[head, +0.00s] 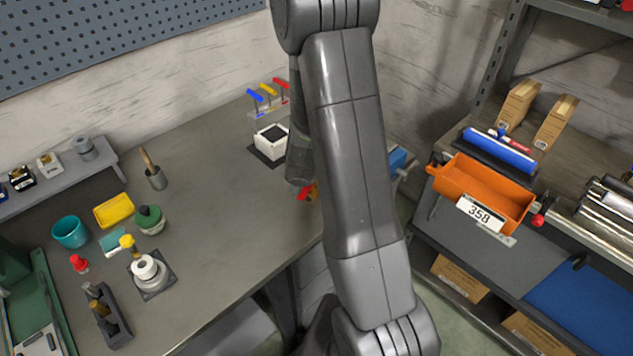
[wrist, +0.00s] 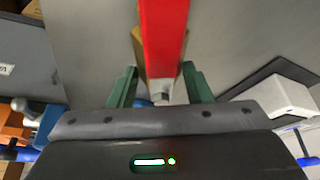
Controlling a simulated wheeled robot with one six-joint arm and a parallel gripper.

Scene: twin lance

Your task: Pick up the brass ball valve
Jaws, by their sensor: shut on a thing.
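The brass ball valve has a long red lever handle. In the wrist view the red lever (wrist: 163,40) points away from me, with the brass body (wrist: 140,65) partly showing beneath it. My gripper (wrist: 160,88) has green fingers on both sides of the valve and is shut on it. In the head view the valve (head: 312,191) shows as a small red and brass patch at the bench's right side, beside my arm. My arm hides most of the gripper there. I cannot tell how far the valve is above the bench.
The grey bench (head: 225,215) is clear left of the valve. A white box (head: 271,141) stands behind it, near a rack of colored-handled tools (head: 268,97). A blue object (head: 398,160) sits right of my arm. An orange bin (head: 480,190) stands on the right shelf.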

